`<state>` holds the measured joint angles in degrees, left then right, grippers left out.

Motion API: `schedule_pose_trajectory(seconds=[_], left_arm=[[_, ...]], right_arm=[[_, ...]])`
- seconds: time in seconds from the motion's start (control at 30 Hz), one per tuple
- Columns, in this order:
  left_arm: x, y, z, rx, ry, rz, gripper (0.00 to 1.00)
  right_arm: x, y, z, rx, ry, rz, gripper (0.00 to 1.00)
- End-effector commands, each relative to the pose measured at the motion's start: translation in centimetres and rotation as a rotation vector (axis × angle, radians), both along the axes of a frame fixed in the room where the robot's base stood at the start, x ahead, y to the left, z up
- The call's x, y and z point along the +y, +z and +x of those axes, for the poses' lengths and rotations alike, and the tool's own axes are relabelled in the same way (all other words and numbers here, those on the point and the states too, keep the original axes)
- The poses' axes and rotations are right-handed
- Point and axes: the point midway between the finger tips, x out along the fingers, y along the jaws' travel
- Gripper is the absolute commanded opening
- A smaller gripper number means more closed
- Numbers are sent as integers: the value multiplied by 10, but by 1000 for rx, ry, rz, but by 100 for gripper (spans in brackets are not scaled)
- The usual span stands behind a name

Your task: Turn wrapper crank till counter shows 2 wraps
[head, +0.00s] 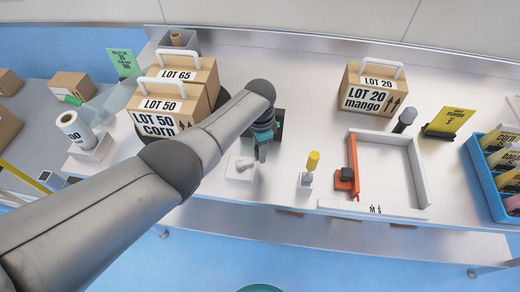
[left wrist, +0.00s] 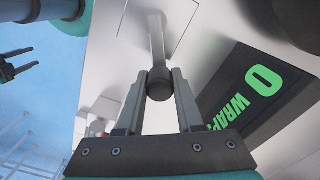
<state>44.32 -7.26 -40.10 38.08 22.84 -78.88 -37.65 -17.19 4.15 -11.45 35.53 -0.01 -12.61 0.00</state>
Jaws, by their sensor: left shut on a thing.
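My left gripper (head: 262,152) reaches down over the table beside a small white block (head: 240,170) in the head view. In the left wrist view my left gripper (left wrist: 158,88) is shut on the dark round knob (left wrist: 159,83) of the wrapper crank, one finger on each side. The crank's grey rod (left wrist: 156,40) runs from the knob up to a pale plate. The dark counter (left wrist: 255,95) beside it reads 0 in green, with "WRAP" partly cut off. My right gripper (left wrist: 18,62) shows at the left edge of the left wrist view, fingers apart and empty.
Cartons LOT 50 (head: 155,122) and LOT 65 stand left of the arm. An orange-sided white tray (head: 420,170), a yellow-topped post (head: 312,162), carton LOT 20 (head: 372,92) and a blue crate (head: 484,178) lie to the right.

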Motion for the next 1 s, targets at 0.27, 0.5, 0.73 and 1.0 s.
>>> schedule_pose_trajectory(seconds=[0.27, 0.5, 0.73, 1.0], left_arm=[[1, 0, 1, -2, -1, 0, 59], [0, 0, 0, 0, -1, 0, 66], [0, 10, 1, -2, -1, -1, 66], [0, 53, 1, -4, -2, -1, 66]], right_arm=[[-6, 0, 0, 0, 2, -8, 50], [-6, 0, 0, 0, 2, -8, 50], [-6, 5, 0, 0, 2, -8, 50], [-6, 22, 0, 0, 2, -8, 50]])
